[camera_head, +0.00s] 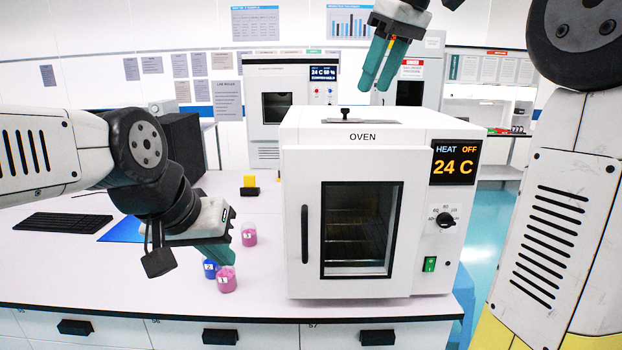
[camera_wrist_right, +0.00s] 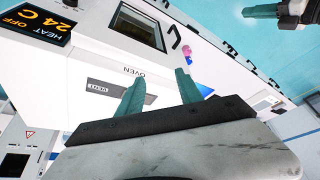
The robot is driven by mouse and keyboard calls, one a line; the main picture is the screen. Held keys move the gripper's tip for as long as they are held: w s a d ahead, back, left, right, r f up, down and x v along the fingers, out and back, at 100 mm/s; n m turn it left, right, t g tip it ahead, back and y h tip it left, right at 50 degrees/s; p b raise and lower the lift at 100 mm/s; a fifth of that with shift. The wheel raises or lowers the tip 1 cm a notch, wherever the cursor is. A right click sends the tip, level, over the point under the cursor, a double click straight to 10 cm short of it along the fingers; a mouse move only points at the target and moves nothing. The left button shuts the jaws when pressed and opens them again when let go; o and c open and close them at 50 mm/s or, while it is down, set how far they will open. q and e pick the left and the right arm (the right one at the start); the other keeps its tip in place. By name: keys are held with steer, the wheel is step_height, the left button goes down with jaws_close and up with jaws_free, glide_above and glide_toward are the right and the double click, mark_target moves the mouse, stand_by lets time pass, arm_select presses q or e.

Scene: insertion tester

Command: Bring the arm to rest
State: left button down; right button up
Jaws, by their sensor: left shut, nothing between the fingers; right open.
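My left gripper (camera_head: 222,258) is shut and empty, pointing down over the bench. Its teal fingers are close to a pink bottle (camera_head: 227,281) and a blue bottle (camera_head: 209,269); whether they touch cannot be told. Another pink bottle (camera_head: 249,235) stands just to the right. My right gripper (camera_head: 376,80) is open and empty, raised above and behind the oven top. In the right wrist view its two teal fingers (camera_wrist_right: 160,82) are spread, with the oven top (camera_wrist_right: 75,62) below. The left gripper's fingers (camera_wrist_right: 262,11) show at the upper right there.
The white oven (camera_head: 291,215) stands on the bench (camera_head: 110,275) with its door shut; its display reads HEAT OFF, 24 C. A knob (camera_head: 344,113) sticks up from its top. A keyboard (camera_head: 62,222), a blue mat (camera_head: 122,231) and a yellow-black object (camera_head: 249,186) lie around the bench.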

steer(key=s+f+m+t, duration=0.1)
steer(key=s+f+m, duration=0.1)
steer(key=s+f, duration=0.3)
steer(key=s+d+f+m+t, duration=0.1)
steer(key=s+f+m, duration=0.2)
steer(key=f, duration=0.9)
steer(key=s+d+f+m+h, duration=0.1)
steer(key=s+f+m, duration=0.2)
steer(key=s+f, duration=0.6)
steer(key=shift+f+t, duration=0.15)
steer(key=shift+t, duration=0.25)
steer(key=shift+w, duration=0.1)
